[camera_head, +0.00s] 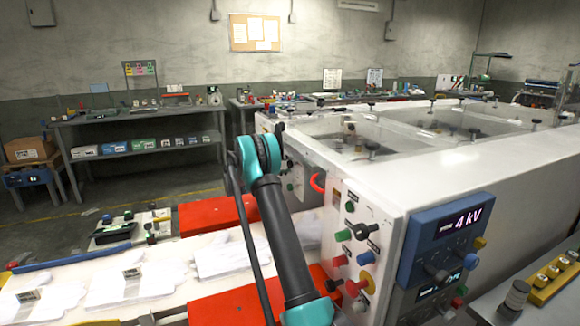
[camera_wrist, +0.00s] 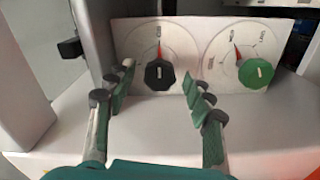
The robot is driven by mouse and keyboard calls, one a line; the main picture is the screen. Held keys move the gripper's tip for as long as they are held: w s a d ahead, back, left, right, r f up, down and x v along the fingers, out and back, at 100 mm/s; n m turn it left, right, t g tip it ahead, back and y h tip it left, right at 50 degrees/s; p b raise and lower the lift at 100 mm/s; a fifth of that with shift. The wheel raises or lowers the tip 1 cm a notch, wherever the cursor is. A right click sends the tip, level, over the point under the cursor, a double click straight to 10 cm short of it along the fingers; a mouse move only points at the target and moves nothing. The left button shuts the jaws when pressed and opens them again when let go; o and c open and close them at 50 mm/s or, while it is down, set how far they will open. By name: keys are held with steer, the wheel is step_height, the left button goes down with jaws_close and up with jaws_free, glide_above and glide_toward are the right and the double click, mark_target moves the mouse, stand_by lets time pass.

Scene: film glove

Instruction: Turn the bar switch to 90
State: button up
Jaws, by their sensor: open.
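In the wrist view, a black knob (camera_wrist: 160,74) sits on a white dial plate (camera_wrist: 199,35), with a red pointer mark standing nearly straight up above it. A green knob (camera_wrist: 255,73) with its own scale and red mark sits to its right. The scale figures are too small to read, and I cannot tell which knob is the bar switch. My gripper (camera_wrist: 158,75) is open, with its two fingers on either side of the black knob and apart from each other. I cannot tell whether they touch it. The head view does not clearly show my gripper.
A grey post (camera_wrist: 85,45) stands left of the dials in the wrist view. In the head view, a white machine (camera_head: 470,180) carries a blue display box (camera_head: 445,240) reading 4 kV. White gloves (camera_head: 222,255) lie on a conveyor beside red blocks (camera_head: 215,214).

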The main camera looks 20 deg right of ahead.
steer(key=a, duration=0.9)
steer(key=shift+s+a, duration=0.15)
steer(key=shift+a, duration=0.2)
